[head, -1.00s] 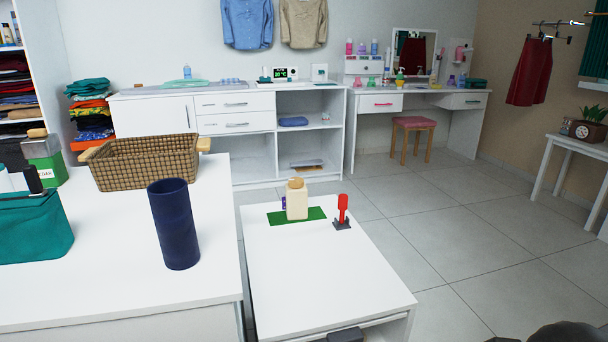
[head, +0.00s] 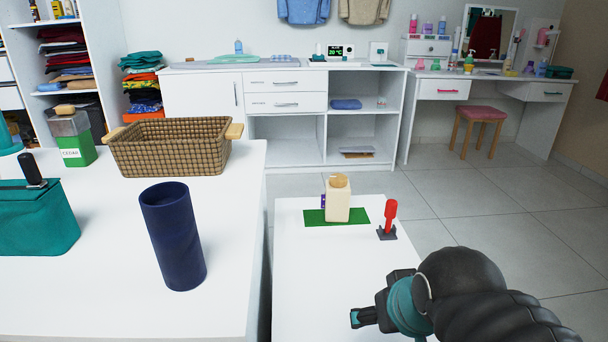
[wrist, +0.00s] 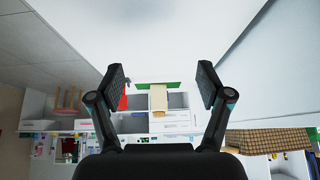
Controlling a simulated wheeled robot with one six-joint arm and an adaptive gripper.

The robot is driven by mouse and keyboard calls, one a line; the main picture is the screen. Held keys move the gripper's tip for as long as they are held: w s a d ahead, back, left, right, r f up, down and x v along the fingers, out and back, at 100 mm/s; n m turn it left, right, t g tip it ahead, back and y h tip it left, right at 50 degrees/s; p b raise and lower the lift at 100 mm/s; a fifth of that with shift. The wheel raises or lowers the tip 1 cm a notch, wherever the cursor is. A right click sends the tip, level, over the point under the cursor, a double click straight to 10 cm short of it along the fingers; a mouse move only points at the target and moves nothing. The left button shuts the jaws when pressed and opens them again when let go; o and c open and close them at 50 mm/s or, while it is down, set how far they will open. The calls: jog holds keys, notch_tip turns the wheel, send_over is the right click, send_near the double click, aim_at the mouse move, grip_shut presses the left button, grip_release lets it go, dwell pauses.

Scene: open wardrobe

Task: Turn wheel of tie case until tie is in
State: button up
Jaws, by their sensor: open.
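A cream case (head: 338,204) with a tan round top (head: 340,180) stands upright on a green mat (head: 362,216), on the low white table. I take it to be the tie case. A small purple piece (head: 323,201) shows at its left side; I cannot tell whether it is the tie or the wheel. My gripper (head: 359,318) is above the near part of the table, apart from the case. In the wrist view my gripper (wrist: 161,86) has its two fingers wide apart and empty, with the cream case (wrist: 158,99) seen upside down between them, farther off.
A red-handled item on a dark stand (head: 389,220) is right of the case. On the left table are a navy cylinder (head: 174,240), a wicker basket (head: 170,150) and a teal bag (head: 38,225). The low table's surface (head: 310,265) before the case is clear.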

jog(key=w+a+r+t+y+b, duration=0.1)
jog(key=w+a+r+t+b, duration=0.2)
jog(key=w, duration=0.7)
jog(key=w+a+t+y+b, duration=0.1)
jog(key=w+a+t+b, duration=0.3)
jog(key=w, duration=0.7)
jog(key=m+t+h+b, duration=0.3)
jog(key=m+h, duration=0.2)
jog(key=h, duration=0.5)
send_near(336, 182)
jog(key=b+x, duration=0.1)
jog(key=x, duration=1.1)
jog(key=shift+w+d, duration=0.2)
jog(key=shift+w, duration=0.15)
